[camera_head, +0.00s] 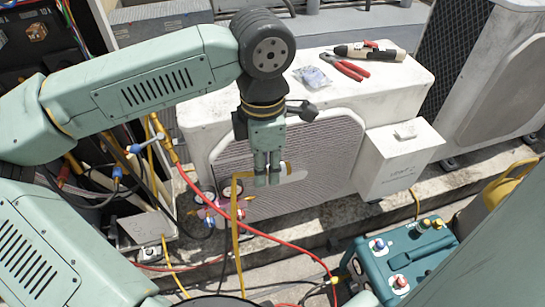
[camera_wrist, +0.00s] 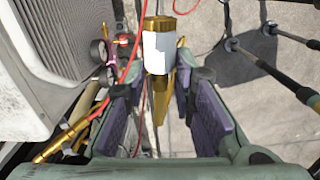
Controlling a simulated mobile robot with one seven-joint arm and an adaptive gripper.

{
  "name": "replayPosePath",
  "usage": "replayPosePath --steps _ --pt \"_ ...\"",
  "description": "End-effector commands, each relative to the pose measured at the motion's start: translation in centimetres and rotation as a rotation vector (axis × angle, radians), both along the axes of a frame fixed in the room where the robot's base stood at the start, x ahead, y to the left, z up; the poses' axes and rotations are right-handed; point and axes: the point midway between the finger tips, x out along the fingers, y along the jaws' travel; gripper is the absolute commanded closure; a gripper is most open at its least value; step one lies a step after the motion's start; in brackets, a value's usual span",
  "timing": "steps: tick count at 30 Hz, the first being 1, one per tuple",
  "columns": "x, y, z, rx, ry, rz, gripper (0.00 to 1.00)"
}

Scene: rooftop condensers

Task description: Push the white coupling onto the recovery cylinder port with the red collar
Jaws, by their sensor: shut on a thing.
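My gripper (camera_head: 267,180) hangs in front of the condenser's grille. It is shut on the white coupling (camera_wrist: 156,52), which has a brass end and a yellow hose behind it. The coupling's pale end (camera_head: 296,177) points right in the head view. In the wrist view my gripper (camera_wrist: 161,82) has one finger on each side of the coupling and hose. A red-ringed fitting (camera_head: 398,283) stands on a teal unit (camera_head: 422,262) at lower right, apart from the coupling. A yellow handle (camera_head: 505,186) shows at the right edge; I cannot make out a red-collared cylinder port there.
A white condenser (camera_head: 395,85) carries red-handled pliers (camera_head: 342,67), a small bag (camera_head: 312,77) and a dark-and-white tool (camera_head: 370,52). A grey-white box (camera_head: 400,165) juts from its side. Gauges (camera_head: 210,207) and a red hose (camera_head: 285,239) lie below my gripper.

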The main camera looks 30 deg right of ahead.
Motion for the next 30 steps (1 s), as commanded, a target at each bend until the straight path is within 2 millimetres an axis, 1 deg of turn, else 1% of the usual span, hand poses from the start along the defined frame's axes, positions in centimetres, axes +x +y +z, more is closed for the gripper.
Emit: replayPosePath --steps 1,4,8,11,12,14,15,17,18,20,21,24,27,30 --pt "0.4 0.6 -1.1 -0.001 0.006 -0.025 1.00" --pt "1.3 1.7 -3.3 -0.001 0.006 -0.092 1.00" --pt "3.0 3.7 -7.3 -0.001 0.007 -0.205 1.00" --pt "4.5 5.6 -11.1 0.000 0.010 -0.317 1.00" --pt "5.3 6.5 -12.9 -0.001 0.009 -0.368 1.00" --pt "6.6 8.0 -15.8 0.000 0.010 -0.451 1.00" --pt "7.5 9.0 -17.7 0.001 0.009 -0.511 1.00" --pt "8.8 10.5 -20.7 0.002 0.007 -0.602 1.00" --pt "9.7 11.5 -22.7 0.003 0.007 -0.664 1.00" --pt "11.0 12.9 -25.6 0.005 0.005 -0.755 1.00" --pt "11.8 13.8 -27.4 0.006 0.006 -0.812 1.00" --pt "13.5 15.7 -31.4 0.006 0.003 -0.938 1.00" --pt "14.9 17.2 -34.5 0.007 0.003 -1.036 1.00" --pt "16.0 18.4 -37.0 0.007 0.002 -1.116 1.00"
